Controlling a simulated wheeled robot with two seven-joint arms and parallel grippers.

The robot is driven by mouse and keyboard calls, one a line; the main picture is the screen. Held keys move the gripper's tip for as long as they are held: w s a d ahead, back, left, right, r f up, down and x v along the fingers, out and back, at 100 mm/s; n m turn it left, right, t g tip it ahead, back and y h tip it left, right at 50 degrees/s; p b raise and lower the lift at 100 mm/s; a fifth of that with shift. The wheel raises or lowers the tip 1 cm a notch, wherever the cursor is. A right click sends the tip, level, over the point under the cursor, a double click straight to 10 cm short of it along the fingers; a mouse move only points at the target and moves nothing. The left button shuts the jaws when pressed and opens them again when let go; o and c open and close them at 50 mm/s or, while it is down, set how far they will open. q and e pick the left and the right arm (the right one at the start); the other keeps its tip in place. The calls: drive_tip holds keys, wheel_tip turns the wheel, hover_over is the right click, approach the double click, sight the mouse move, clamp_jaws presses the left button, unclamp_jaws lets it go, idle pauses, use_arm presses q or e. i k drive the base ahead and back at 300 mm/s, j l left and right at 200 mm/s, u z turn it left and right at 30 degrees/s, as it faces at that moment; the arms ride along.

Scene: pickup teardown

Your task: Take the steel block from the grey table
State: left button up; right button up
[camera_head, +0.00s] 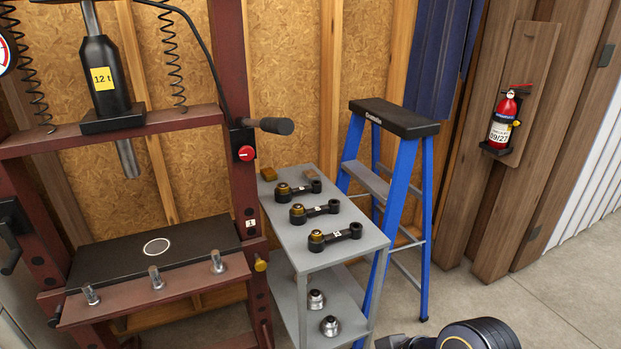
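The grey table (341,248) is a narrow two-level stand between the red press and the blue ladder.
Two silver round parts (330,326) stand on the lower shelf. A red press frame (245,170) with a black bed plate (190,244) and a side lever stands left. A blue stepladder (404,175) stands close right. A fire extinguisher (504,120) hangs at the right. Floor is clear at the right.

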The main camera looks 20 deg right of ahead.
sight(309, 176)
drive_tip(key=i+l+u, duration=0.2)
drive_tip(key=l, duration=0.15)
drive_tip(key=i+l+u, duration=0.2)
drive_tip(key=l, duration=0.2)
drive_tip(key=i+l+u, duration=0.2)
drive_tip(key=l, duration=0.2)
drive_tip(key=l+u, duration=0.15)
drive_tip(key=l, duration=0.25)
drive_tip(key=i+l+u, duration=0.2)
drive_tip(key=l, duration=0.25)
drive_tip(key=k, duration=0.1)
